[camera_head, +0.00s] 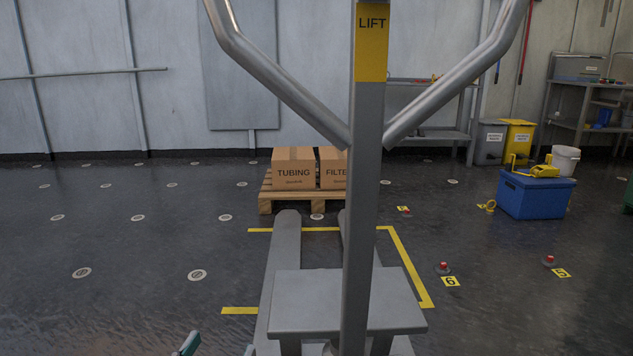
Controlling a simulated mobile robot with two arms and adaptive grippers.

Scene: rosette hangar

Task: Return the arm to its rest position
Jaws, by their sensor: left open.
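Only the tips of my left gripper (218,348) show, at the bottom edge of the head view, left of centre. Its two fingertips stand well apart, with nothing visible between them. The rest of that arm is below the picture. My right gripper and arm are out of view. A grey pallet jack (345,300) stands in front of me, just right of the fingertips. Its upright handle (366,200), with a yellow LIFT label, rises through the view and its two bars spread upward. The gripper tips appear apart from the jack.
A wooden pallet (290,204) carries a TUBING carton (294,168) and a partly hidden second carton (332,168), beyond the forks. Yellow tape (408,265) edges the floor area. A blue box (536,195) and red-topped floor items (444,268) are at right. The left floor is clear.

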